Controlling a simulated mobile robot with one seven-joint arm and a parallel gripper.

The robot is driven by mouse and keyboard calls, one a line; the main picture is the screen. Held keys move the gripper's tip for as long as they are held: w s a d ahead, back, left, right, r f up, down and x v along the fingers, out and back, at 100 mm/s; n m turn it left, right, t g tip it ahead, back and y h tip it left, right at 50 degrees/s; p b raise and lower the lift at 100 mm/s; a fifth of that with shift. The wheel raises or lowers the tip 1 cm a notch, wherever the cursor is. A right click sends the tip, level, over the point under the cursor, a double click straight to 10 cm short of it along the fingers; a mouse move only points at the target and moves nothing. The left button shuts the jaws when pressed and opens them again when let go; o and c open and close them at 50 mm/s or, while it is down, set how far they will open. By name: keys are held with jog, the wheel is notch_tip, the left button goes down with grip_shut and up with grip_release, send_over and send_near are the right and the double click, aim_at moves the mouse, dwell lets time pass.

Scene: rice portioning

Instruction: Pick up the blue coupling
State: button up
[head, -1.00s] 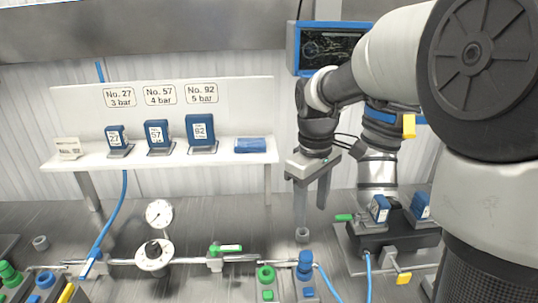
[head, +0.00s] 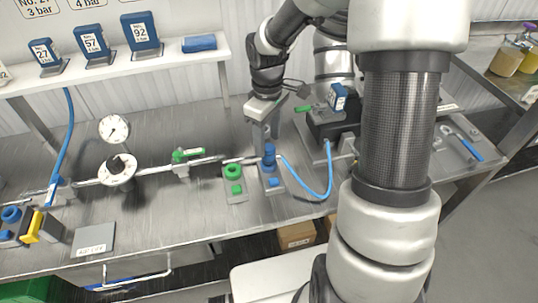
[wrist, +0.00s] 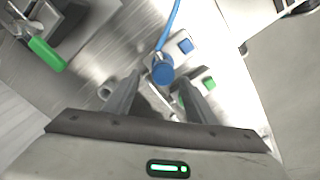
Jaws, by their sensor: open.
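The blue coupling (head: 269,157) stands upright on a small grey plate at the front right of the bench, with a blue hose (head: 328,178) running off to the right. In the wrist view, the coupling (wrist: 162,72) shows as a round blue top between and just beyond my fingertips. My gripper (head: 265,142) is open and points down, close behind and above the coupling in the head view. The fingers (wrist: 158,82) are apart with nothing held between them. Whether they touch the coupling cannot be told.
A green ring fitting (head: 233,172) stands just left of the coupling. A pipe with a green-handled valve (head: 188,155) and a gauge (head: 114,128) runs further left. A black device (head: 330,128) stands right of my gripper. A label plate (head: 95,238) lies at the front left.

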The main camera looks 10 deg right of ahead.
aim_at(268, 147)
jog(key=f, duration=0.4)
jog(key=shift+s, duration=0.4)
jog(key=shift+f, duration=0.45)
jog(key=c, duration=1.2)
notch_tip(268, 147, up, 9)
jog(key=shift+r, duration=0.15)
jog(key=shift+c, duration=0.2)
jog(key=shift+f+b, duration=1.2)
jog(key=shift+f, duration=0.75)
